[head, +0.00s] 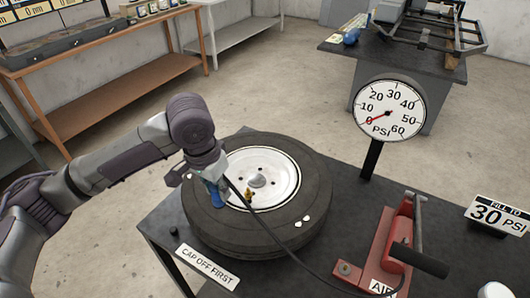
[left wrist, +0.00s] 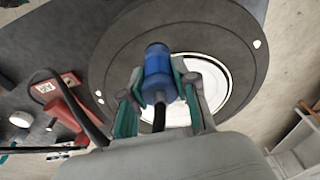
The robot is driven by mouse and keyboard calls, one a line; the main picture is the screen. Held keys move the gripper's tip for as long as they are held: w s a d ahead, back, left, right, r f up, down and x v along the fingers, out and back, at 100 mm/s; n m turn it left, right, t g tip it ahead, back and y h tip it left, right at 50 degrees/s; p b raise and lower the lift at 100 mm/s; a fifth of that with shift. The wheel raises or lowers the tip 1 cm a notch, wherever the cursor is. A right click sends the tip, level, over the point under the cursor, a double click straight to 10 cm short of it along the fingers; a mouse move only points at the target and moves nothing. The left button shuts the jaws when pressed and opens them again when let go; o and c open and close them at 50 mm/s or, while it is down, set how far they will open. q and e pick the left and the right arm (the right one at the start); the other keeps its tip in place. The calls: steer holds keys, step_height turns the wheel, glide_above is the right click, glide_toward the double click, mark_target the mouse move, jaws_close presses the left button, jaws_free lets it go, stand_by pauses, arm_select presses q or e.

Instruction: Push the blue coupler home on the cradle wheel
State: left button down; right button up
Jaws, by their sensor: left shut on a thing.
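The wheel (head: 310,172), a dark tyre on a white rim (head: 272,163), lies flat on the dark table (head: 165,215). My left gripper (head: 212,182) is over the left part of the tyre, shut on the blue coupler (head: 218,194). In the left wrist view the coupler (left wrist: 158,68) stands between the green-padded fingers of the gripper (left wrist: 160,92), with the black hose (left wrist: 159,118) at its near end. A small brass-coloured valve (head: 248,193) shows at the rim's edge, to the right of the coupler. The coupler looks apart from it. My right gripper is out of view.
The hose crosses the tyre to the red air pump (head: 390,245). A round gauge (head: 389,112) on a post has its needle near 0. Signs read "CAP OFF FIRST" (head: 208,266) and "FILL TO 30 PSI" (head: 498,215). A small dark piece (head: 173,231) sits on the table's left.

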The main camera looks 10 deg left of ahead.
arm_select(q)
steer(key=shift+w+d+r+m+g+h+p, duration=0.25)
steer(key=shift+w+d+r+m+g+p, duration=1)
steer(key=shift+m, duration=3.25)
steer(key=shift+w+d+r+m+t+h+p, duration=0.1)
steer(key=shift+w+d+r+m+h+p, duration=0.25)
steer(key=shift+w+d+m+p, duration=1.95)
steer(key=shift+w+a+f+m+p, duration=0.15)
steer(key=shift+a+f+m, duration=0.15)
steer(key=shift+f+m, duration=0.55)
steer(key=shift+a+f+m+p, duration=0.15)
steer(key=shift+a+f+m, duration=0.2)
steer(key=shift+f+m, duration=0.45)
steer(key=shift+w+a+f+m+p, duration=0.15)
steer(key=shift+a+f+m, duration=0.3)
steer(key=shift+f, duration=0.6)
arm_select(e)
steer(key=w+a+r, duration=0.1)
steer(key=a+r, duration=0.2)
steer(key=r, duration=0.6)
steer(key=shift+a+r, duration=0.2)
arm_select(q)
steer(key=shift+d, duration=0.15)
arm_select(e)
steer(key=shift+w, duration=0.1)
arm_select(q)
steer(key=shift+f, duration=0.55)
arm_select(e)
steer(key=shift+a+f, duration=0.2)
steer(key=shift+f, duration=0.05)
